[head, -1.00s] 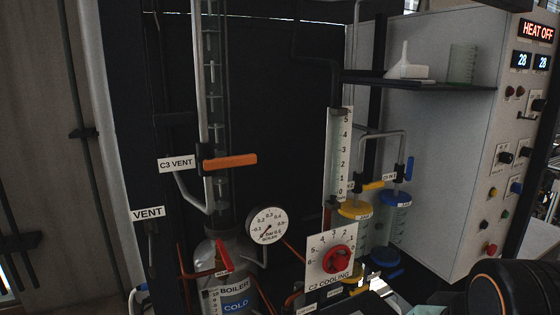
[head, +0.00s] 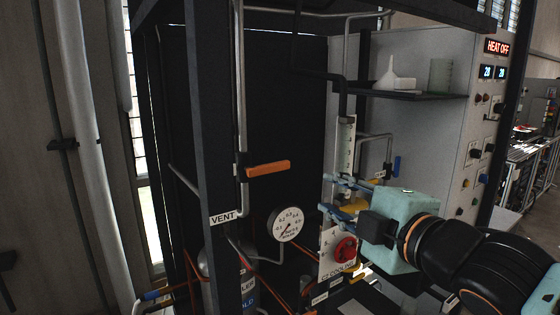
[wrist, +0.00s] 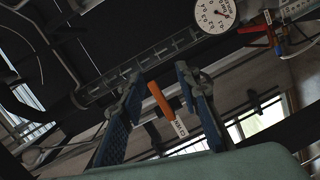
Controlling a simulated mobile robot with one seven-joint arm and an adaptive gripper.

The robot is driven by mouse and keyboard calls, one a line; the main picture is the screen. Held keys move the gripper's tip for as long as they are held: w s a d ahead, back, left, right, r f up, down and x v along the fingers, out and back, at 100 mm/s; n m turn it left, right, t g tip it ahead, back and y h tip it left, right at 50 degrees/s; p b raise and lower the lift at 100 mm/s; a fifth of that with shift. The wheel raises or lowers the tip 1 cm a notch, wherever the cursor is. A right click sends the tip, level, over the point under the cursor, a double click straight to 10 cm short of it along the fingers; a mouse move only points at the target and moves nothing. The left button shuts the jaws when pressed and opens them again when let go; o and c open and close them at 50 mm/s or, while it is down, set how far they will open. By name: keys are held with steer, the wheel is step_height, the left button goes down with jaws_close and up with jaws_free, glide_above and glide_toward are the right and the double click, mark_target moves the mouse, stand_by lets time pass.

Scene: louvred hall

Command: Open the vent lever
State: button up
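The orange vent lever (head: 268,169) lies roughly level on a vertical pipe in the head view, behind a dark post. In the wrist view the orange lever (wrist: 160,98) shows in the gap between my fingers, with the white C3 VENT tag (wrist: 181,125) beside it. My gripper (head: 328,195) is open and empty, with its blue fingers pointing left, to the right of the lever and apart from it. In the wrist view both fingers of my gripper (wrist: 160,76) are spread.
A dark frame post (head: 219,130) with a VENT label (head: 222,217) stands left of the lever. A pressure gauge (head: 287,224) and a red cooling knob (head: 346,249) sit below. A dark shelf (head: 420,95) with glassware and a grey control cabinet (head: 450,130) are at right.

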mark_target(279, 168)
steer(key=w+a+n+y+b, duration=0.1)
steer(key=w+a, duration=0.1)
steer(key=a, duration=0.1)
steer(key=w+a+r+n+y+b, duration=0.1)
steer(key=a+n, duration=0.1)
steer(key=a, duration=0.1)
steer(key=w+a+r+n+y+b, duration=0.1)
steer(key=w+a+b, duration=0.1)
steer(key=a, duration=0.1)
steer(key=shift+w+n, duration=0.3)
steer(key=shift+w+r, duration=0.2)
steer(key=shift+r, duration=0.05)
steer(key=shift+x, duration=0.8)
jaws_close()
